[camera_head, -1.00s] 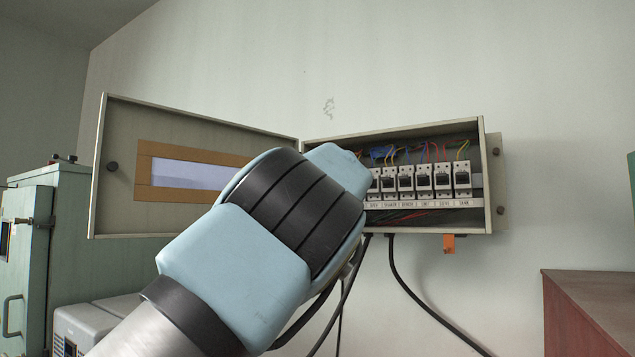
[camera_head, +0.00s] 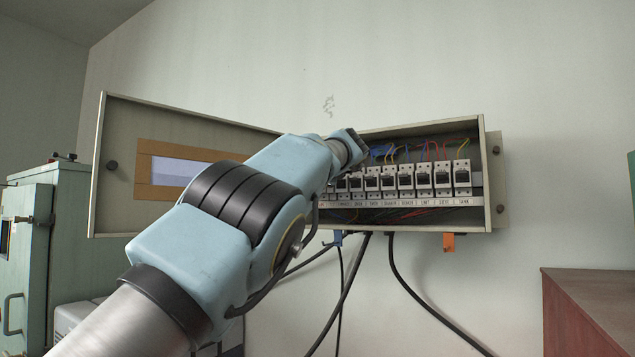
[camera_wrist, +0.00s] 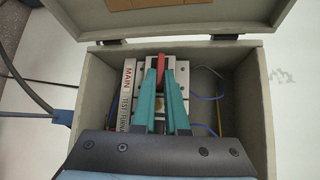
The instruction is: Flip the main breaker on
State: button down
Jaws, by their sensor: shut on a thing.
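The electrical panel (camera_head: 488,175) hangs on the wall with its lid (camera_head: 112,215) swung open to the left. A row of white breakers (camera_head: 404,177) with labels below shows inside it. In the wrist view the label strip reads MAIN (camera_wrist: 128,75) beside the end breaker, which has a red lever (camera_wrist: 160,61). My gripper (camera_wrist: 160,72) has its two teal fingers closed around this lever. In the head view my arm hides the left end of the row, and the fingers and red lever cannot be made out.
Coloured wires run behind the breakers. Black cables (camera_head: 400,275) hang below the panel, and an orange tag (camera_head: 449,242) sticks out under it. A green cabinet (camera_head: 70,215) stands at left and a red-brown cabinet (camera_head: 590,305) at lower right. The panel walls closely surround my gripper.

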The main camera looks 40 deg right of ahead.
jog(key=c, duration=0.9)
grip_release()
jog(key=shift+c, duration=0.2)
jog(key=b+v, duration=0.6)
jog(key=v, duration=0.4)
jog(key=shift+s+b, duration=0.35)
jog(key=shift+b, duration=0.05)
jog(key=shift+a, duration=0.15)
